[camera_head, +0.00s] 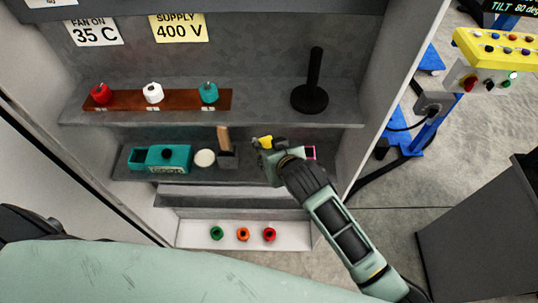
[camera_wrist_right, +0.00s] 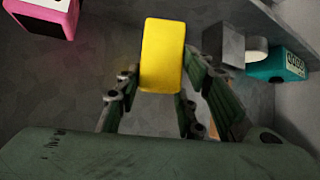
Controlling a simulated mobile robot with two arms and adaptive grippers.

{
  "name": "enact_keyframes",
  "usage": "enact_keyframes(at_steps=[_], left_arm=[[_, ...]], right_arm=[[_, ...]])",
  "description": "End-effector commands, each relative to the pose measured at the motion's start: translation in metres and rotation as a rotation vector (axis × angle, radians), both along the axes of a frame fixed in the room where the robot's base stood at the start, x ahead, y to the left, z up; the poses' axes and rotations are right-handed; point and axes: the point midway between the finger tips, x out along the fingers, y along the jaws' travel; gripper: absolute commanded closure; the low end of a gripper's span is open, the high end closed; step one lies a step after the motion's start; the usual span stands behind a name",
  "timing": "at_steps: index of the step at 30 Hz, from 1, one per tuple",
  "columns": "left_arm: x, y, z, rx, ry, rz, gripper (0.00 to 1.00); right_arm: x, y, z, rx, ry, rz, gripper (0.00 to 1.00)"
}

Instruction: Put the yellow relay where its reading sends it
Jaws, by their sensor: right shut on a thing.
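My right gripper (camera_head: 262,150) is shut on the yellow relay (camera_head: 264,141), in front of the lower shelf in the head view. In the right wrist view the yellow relay (camera_wrist_right: 162,55) sits between the two fingers of my right gripper (camera_wrist_right: 158,90). A teal device (camera_head: 165,158) with a small display stands on the lower shelf to the left, apart from the relay. It also shows at the right of the wrist view (camera_wrist_right: 277,65); I cannot read its display. A pink-edged box (camera_head: 311,153) is partly hidden behind my right gripper. My left gripper is not in view.
A white disc (camera_head: 204,158) and a grey block with a wooden handle (camera_head: 227,155) stand between device and gripper. Above are a brown rack (camera_head: 130,100) with three knobs and a black post (camera_head: 312,85). A white tray (camera_head: 195,235) below holds three coloured rings.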

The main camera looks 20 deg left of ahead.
Motion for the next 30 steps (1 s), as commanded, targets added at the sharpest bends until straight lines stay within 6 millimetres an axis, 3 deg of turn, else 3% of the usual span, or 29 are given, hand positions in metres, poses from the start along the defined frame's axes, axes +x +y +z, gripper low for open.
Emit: enact_keyframes(at_steps=[9, 21, 22, 27, 30], left_arm=[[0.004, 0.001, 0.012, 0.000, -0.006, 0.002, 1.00], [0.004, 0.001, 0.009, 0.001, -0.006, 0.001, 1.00], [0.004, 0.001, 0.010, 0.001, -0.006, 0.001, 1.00], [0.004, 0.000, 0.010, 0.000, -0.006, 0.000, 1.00], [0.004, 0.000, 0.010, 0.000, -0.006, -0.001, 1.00]], right_arm=[[0.000, 0.000, -0.037, -0.002, 0.002, 0.001, 0.99], [0.000, 0.001, -0.044, 0.000, 0.000, 0.001, 0.99], [0.000, 0.000, -0.044, 0.000, 0.001, 0.001, 0.62], [0.000, 0.000, -0.043, -0.001, 0.001, 0.000, 0.47], [0.000, 0.000, -0.043, -0.001, 0.001, 0.000, 0.46]])
